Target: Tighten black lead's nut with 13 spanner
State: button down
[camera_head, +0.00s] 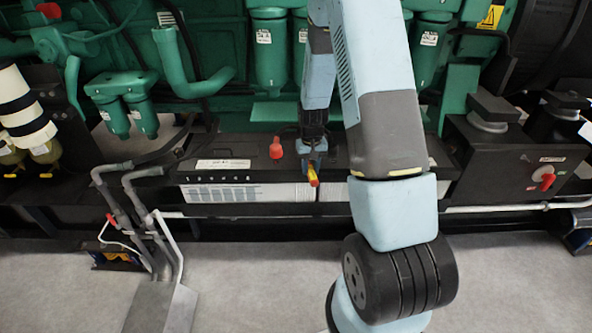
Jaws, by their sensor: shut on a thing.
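My gripper (313,152) hangs from my arm in front of the battery's top, right of centre. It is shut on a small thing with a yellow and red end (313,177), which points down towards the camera. I cannot make out a spanner head or its size. The long black battery (230,193) with a pale label stands below the green engine. A black lead (183,137) runs down near the battery's left end. Its nut is too small to make out. A red terminal cap (276,148) stands on the battery just left of my gripper.
Grey hoses and pipes (137,210) rise from the floor at the left. A black box with a red switch (545,178) stands at the right. Green filters (268,50) hang behind the battery.

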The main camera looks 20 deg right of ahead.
jog(key=shift+w+a+m, duration=0.25)
jog(key=shift+a+m, duration=0.65)
jog(key=shift+a, duration=0.1)
jog(key=shift+w+a+m, duration=0.2)
jog(key=shift+a+m, duration=0.25)
jog(key=shift+a, duration=0.05)
jog(key=shift+w+a+m, duration=0.15)
jog(key=shift+a+m, duration=0.3)
jog(key=shift+w+a, duration=0.1)
jog(key=shift+a, duration=0.1)
jog(key=shift+d+n, duration=0.1)
jog(key=shift+n, duration=0.3)
